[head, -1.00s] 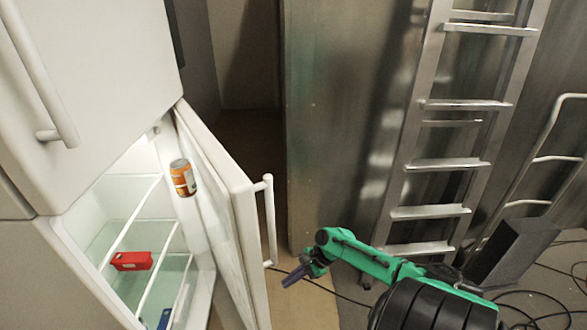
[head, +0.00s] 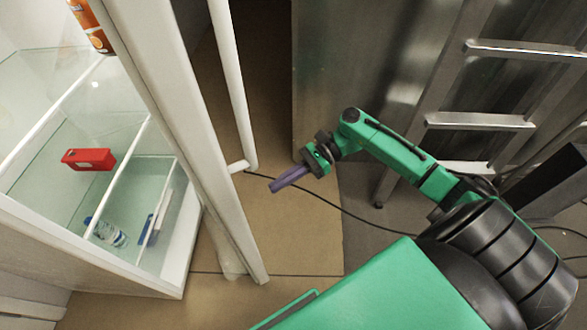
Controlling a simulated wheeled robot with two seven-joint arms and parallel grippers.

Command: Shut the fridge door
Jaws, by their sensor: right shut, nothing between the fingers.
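The white fridge door (head: 172,120) stands open in the head view, its edge toward me. Its long white handle (head: 232,85) is on the door's right side. The lit fridge inside (head: 130,135) shows to the left of the door, with glass shelves. My right gripper (head: 275,187) is shut and empty, with purple fingers. It is to the right of the door, apart from it, a little right of and below the handle's lower end. My left gripper is not in view.
An orange can (head: 88,25) is at the top left by the door. A red box (head: 89,159), a bottle (head: 107,232) and a blue item (head: 149,228) are inside the fridge. A metal ladder (head: 480,121) stands at right. A black cable (head: 345,212) lies on the floor.

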